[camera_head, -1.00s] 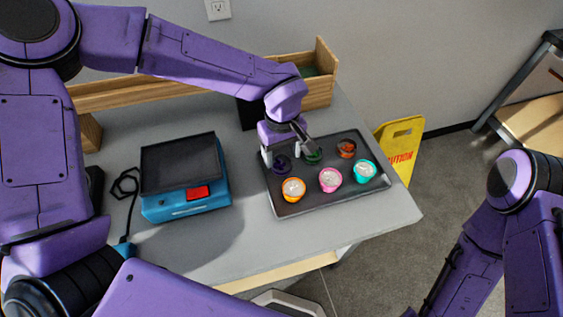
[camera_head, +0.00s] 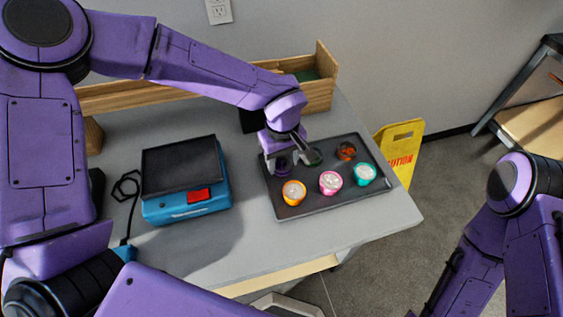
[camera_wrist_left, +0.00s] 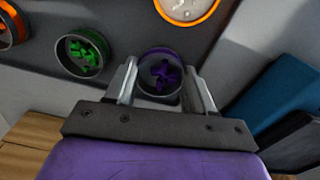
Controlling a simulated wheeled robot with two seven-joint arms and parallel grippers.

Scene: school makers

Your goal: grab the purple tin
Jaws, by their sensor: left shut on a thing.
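The purple tin (camera_head: 282,166) stands at the back left of the dark tray (camera_head: 320,203). It is a small round tin with purple pieces inside, partly hidden by my gripper in the head view. In the left wrist view the purple tin (camera_wrist_left: 160,73) sits between the two fingers. My left gripper (camera_head: 287,164) points down over the tray and is shut on the purple tin, with one finger on each side; it also shows in the left wrist view (camera_wrist_left: 160,84). The tin appears to be still at tray level. My right gripper is out of view.
Orange (camera_head: 293,192), pink (camera_head: 330,183) and teal (camera_head: 364,174) tins stand in the tray's front row. Green (camera_head: 315,157) and red-orange (camera_head: 346,151) tins stand beside the purple one. A blue scale (camera_head: 187,200) stands left; a wooden box (camera_head: 318,92) stands behind.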

